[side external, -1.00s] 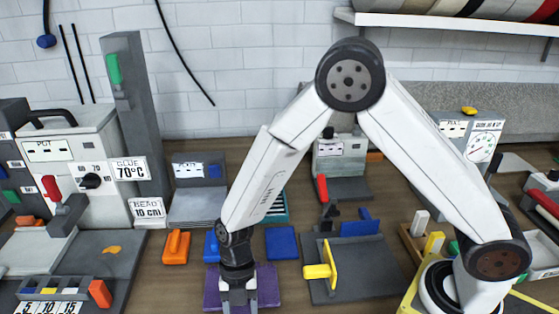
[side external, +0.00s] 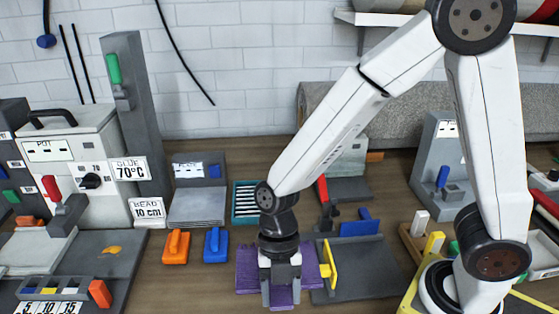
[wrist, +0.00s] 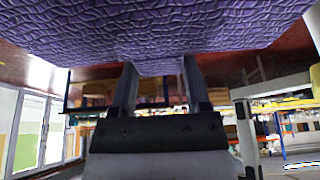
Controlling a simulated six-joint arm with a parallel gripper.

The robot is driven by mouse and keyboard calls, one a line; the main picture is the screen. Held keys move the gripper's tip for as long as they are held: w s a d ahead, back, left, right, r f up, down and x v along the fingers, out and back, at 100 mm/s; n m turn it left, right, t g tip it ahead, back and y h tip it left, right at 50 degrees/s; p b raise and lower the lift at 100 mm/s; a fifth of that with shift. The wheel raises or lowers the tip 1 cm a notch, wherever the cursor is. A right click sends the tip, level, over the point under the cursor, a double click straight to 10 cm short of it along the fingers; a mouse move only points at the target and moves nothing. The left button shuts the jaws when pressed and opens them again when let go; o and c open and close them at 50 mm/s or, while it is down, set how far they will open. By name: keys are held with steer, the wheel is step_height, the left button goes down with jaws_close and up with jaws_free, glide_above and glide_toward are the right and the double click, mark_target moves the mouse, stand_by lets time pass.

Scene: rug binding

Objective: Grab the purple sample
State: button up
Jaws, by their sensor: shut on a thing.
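The purple sample (side external: 247,272) is a flat, textured piece at the bottom centre of the side external view. My gripper (side external: 281,292) points down over it, with purple showing on both sides of the fingers and between them. In the wrist view the sample (wrist: 150,35) fills the top of the picture, and the fingers (wrist: 155,80) reach up to it. My gripper is shut on the sample. The sample appears raised off the bench, though its height is hard to judge. My wrist hides the middle of the sample.
An orange block (side external: 176,247) and a blue block (side external: 216,246) with handles stand to the left. A dark plate with a yellow handled piece (side external: 330,263) is close on the right. A teal slotted tray (side external: 246,203) lies behind. The glue pot machine (side external: 75,150) stands at far left.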

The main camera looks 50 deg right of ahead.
steer(key=s+d+r, duration=0.2)
steer(key=s, duration=0.3)
steer(key=shift+s+d+r, duration=0.15)
steer(key=shift+d+r, duration=0.1)
steer(key=shift+r, duration=0.05)
stand_by(0.6)
